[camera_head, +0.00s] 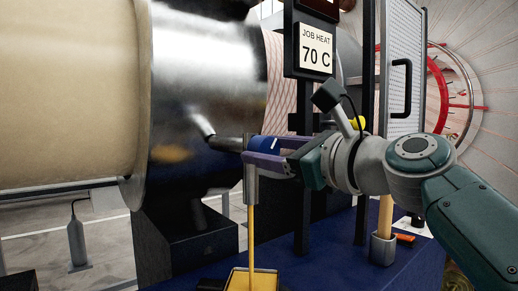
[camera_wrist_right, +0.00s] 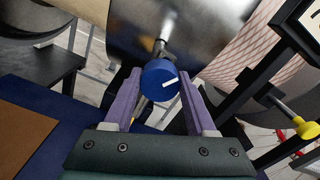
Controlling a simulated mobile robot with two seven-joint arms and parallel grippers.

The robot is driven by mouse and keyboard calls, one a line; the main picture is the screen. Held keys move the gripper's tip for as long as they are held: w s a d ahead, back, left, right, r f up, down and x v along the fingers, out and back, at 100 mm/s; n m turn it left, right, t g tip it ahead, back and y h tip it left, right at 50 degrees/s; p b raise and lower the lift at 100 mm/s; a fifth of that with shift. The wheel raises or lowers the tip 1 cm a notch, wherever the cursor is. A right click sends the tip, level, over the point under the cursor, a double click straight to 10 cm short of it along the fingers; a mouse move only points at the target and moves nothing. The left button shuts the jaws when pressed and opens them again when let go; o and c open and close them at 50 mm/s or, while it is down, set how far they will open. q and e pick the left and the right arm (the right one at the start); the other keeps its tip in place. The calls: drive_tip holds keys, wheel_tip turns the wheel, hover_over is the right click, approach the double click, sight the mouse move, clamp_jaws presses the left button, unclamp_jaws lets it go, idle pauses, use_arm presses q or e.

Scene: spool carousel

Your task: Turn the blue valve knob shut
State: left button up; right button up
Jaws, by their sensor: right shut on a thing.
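The blue valve knob (camera_head: 262,143) sits at the end of a grey metal pipe stub in front of the large shiny metal drum in the head view. In the right wrist view the knob (camera_wrist_right: 155,76) shows its round face with a white mark slanting up to the right. My right gripper (camera_head: 258,152) reaches in from the right and is shut on the knob, with one purple finger on each side in the wrist view (camera_wrist_right: 159,80). The near finger hides part of the knob in the head view. My left gripper is not in view.
A sign (camera_head: 315,48) reading "JOB HEAT 70 C" stands above and behind my right gripper. A yellow tray (camera_head: 238,280) with a yellow stem lies below it on the blue surface (camera_head: 330,265). A panel with a black handle (camera_head: 401,88) stands behind my right arm.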

drive_tip(key=n, duration=0.3)
drive_tip(key=shift+n, duration=0.4)
drive_tip(key=n, duration=0.3)
drive_tip(key=shift+f+n+b, duration=0.1)
drive_tip(key=shift+n+b, duration=0.2)
drive_tip(key=shift+b, duration=0.1)
drive_tip(key=n+b, duration=0.1)
drive_tip(key=n, duration=0.3)
drive_tip(key=shift+n, duration=0.3)
drive_tip(key=shift+n+b, duration=0.65)
drive_tip(key=shift+n, duration=1.15)
drive_tip(key=o, duration=1.4)
drive_tip(key=shift+s, duration=0.1)
